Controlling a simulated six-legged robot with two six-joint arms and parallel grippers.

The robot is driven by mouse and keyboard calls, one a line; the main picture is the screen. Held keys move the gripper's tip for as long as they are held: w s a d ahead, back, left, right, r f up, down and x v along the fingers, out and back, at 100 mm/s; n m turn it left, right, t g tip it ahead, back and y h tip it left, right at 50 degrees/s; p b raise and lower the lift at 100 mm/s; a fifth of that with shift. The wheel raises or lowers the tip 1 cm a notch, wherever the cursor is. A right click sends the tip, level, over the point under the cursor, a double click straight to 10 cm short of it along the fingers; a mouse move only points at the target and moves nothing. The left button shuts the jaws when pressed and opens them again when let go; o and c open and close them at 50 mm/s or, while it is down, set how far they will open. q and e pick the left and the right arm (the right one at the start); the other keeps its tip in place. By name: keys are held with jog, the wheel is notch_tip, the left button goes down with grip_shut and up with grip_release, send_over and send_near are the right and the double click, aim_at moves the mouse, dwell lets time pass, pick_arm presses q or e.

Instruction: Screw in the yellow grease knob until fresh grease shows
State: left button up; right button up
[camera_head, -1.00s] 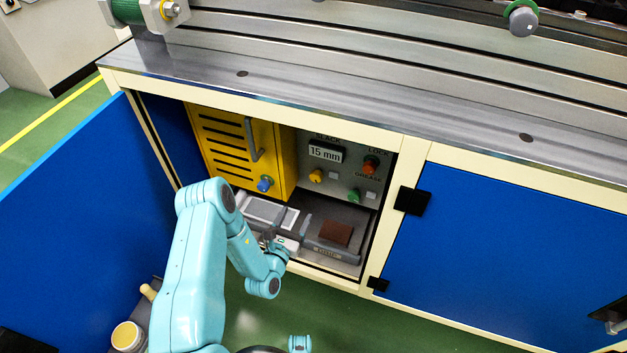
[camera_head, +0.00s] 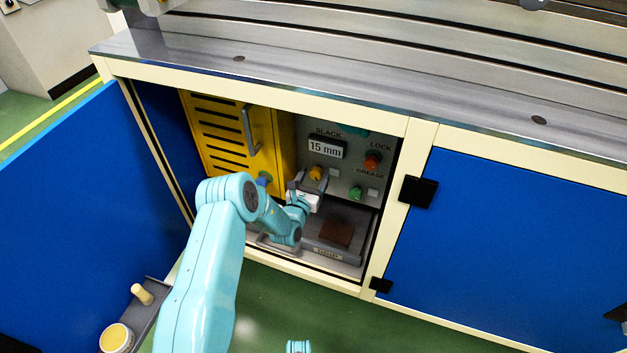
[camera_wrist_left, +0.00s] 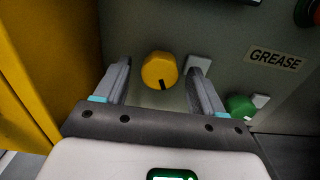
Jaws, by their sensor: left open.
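The yellow knob (camera_head: 316,173) sits on the grey panel inside the open cabinet, below the "15 mm" slack display. In the left wrist view the yellow knob (camera_wrist_left: 160,71) has a dark mark pointing down. My left gripper (camera_head: 309,178) is open in front of the panel. In the left wrist view its two fingers (camera_wrist_left: 160,78) stand on either side of the knob, with a gap on both sides. I cannot tell how deep the fingertips reach around it. The "GREASE" label (camera_wrist_left: 275,59) is to the right, above the green knob (camera_wrist_left: 239,107).
A yellow vented box (camera_head: 225,135) with a handle stands close left of the panel. A red knob (camera_head: 373,160) is at right. A tray with a brown block (camera_head: 336,234) lies below. The open blue door (camera_head: 70,190) flanks the left; the cabinet's right post is close.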

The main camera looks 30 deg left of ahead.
pick_arm(q)
jog(key=c, duration=1.1)
jog(key=shift+o, duration=0.2)
jog(key=shift+m, duration=0.4)
jog(key=m+p, duration=0.1)
jog(key=m, duration=0.2)
jog(key=shift+m, duration=0.3)
jog(key=shift+m+p, duration=0.5)
jog(key=shift+m, duration=1.7)
